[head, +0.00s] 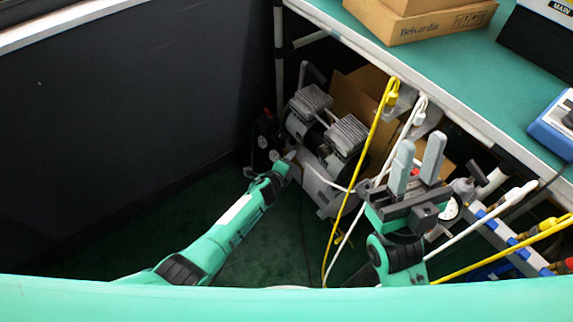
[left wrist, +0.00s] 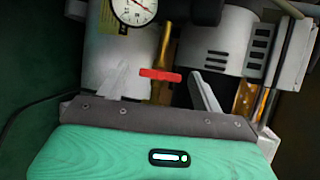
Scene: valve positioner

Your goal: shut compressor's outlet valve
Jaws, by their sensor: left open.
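The compressor (head: 325,130), grey with two finned heads, stands on the floor under the bench; its white body also fills the back of the left wrist view (left wrist: 218,50). The outlet valve's red handle (left wrist: 160,74) lies crosswise on a brass stem in the left wrist view. My left gripper (left wrist: 158,78) is open, with one finger on each side of the red handle; no contact shows. In the head view, my left gripper (head: 287,163) is at the compressor's left side and the valve is hard to make out. My right gripper (head: 418,160) is open and empty, pointing up.
A round gauge (left wrist: 134,8) sits above the valve. A green-topped bench (head: 450,75) with a cardboard box (head: 420,22) overhangs the compressor. Yellow (head: 355,185) and white cables hang between the compressor and my right gripper. Green floor (head: 265,245) is clear beside my left arm.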

